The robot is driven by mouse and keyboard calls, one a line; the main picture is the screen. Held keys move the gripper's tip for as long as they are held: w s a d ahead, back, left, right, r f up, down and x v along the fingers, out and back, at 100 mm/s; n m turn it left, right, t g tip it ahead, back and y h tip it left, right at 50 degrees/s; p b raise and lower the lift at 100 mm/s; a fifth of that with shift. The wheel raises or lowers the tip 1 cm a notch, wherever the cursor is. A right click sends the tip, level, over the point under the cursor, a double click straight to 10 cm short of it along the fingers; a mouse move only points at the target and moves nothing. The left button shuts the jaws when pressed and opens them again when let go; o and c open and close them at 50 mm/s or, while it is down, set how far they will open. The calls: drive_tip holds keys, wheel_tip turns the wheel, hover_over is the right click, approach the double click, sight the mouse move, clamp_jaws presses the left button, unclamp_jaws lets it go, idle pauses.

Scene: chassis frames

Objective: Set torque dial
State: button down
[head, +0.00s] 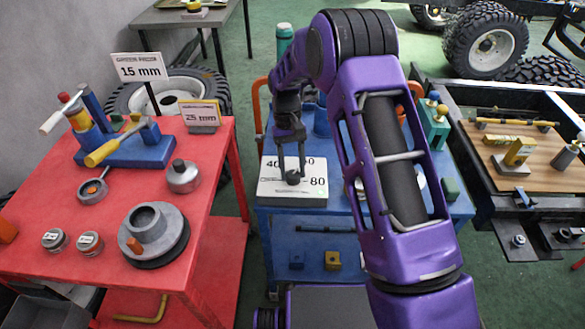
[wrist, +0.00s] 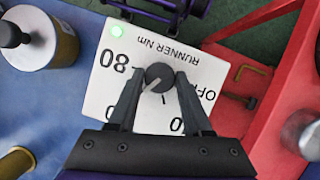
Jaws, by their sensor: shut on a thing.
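The torque dial (wrist: 159,77) is a round dark knob on a white panel (wrist: 207,72) marked OFF, 80 and "RUNNER Nm". In the wrist view its pale pointer line slants to the lower left, towards my left finger. The 80 mark is left of the knob and OFF is to its right; the marks below are partly hidden. My gripper (wrist: 159,80) is shut on the knob, one finger on each side. In the head view my gripper (head: 292,170) reaches down to the dial (head: 292,178) on the white panel (head: 275,190), with 80 at its right and 40 behind.
A green light (wrist: 116,30) is lit on the panel. The panel stands on a blue cart (head: 345,213). A red table (head: 210,160) with tools and metal parts is to the left. A workbench (head: 490,150) with parts stands at right, with large tyres behind.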

drive_tip(key=shift+c, duration=1.7)
unclamp_jaws()
drive_tip(key=p+v, duration=0.1)
drive_tip(key=v, duration=1.6)
drive_tip(key=shift+w, duration=0.2)
drive_tip(key=shift+a+r, duration=0.1)
drive_tip(key=shift+r, duration=0.1)
